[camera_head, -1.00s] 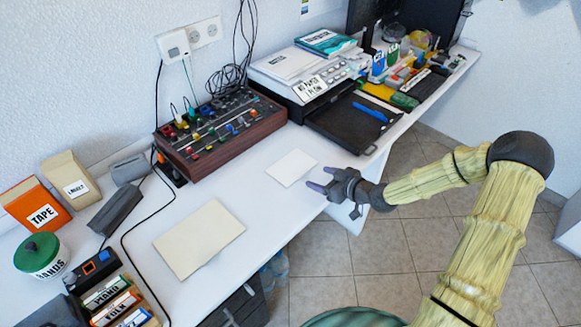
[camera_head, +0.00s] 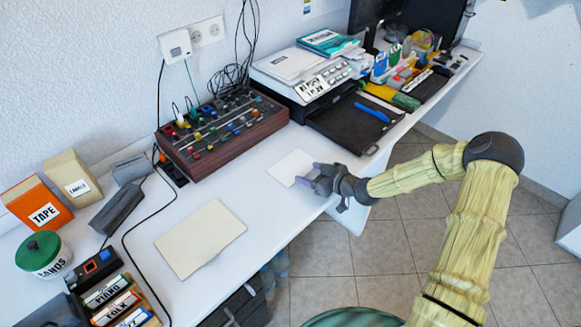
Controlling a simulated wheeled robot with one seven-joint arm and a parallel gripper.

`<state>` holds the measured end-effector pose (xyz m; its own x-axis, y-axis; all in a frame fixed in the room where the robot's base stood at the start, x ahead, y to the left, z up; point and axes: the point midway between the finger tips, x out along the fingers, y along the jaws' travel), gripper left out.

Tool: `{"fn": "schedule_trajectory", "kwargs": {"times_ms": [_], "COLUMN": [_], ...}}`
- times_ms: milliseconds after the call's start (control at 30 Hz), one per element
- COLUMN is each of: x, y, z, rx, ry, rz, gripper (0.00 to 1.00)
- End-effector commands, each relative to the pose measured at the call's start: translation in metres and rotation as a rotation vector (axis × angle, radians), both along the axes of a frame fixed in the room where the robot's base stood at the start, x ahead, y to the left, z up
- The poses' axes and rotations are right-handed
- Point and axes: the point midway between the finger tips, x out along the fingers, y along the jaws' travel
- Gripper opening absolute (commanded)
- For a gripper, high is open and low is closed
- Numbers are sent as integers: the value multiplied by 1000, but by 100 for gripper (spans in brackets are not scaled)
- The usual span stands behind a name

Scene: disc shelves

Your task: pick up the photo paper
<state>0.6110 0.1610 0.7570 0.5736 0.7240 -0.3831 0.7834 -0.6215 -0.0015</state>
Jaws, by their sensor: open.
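A small white sheet (camera_head: 286,164), which looks like the photo paper, lies flat on the white desk between the mixer and the front edge. A larger cream sheet (camera_head: 200,239) lies flat on the desk nearer to me, apart from the gripper.
A wood-sided mixer (camera_head: 222,131) stands behind the sheet. A printer (camera_head: 305,77) with a black tray (camera_head: 345,127) stands to the right. A tape box (camera_head: 38,203), a green-lidded tin (camera_head: 40,255) and a black cable are at left. The desk around the white sheet is clear.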

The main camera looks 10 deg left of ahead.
Motion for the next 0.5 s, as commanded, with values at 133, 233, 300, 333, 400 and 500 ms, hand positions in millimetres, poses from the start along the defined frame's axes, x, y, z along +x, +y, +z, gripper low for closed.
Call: {"fn": "schedule_trajectory", "kwargs": {"times_ms": [133, 233, 300, 333, 400, 500], "x": [-1, -1, -2, -2, -2, -2], "y": [3, 5, 6, 7, 7, 7], "z": [0, 0, 0, 0, 0, 0], "rx": [0, 0, 0, 0, 0, 0], "ry": [0, -1, -1, -1, 0, 0], "rz": [5, 9, 11, 11, 12, 12], "gripper": [62, 42, 28, 22, 15, 15]}}
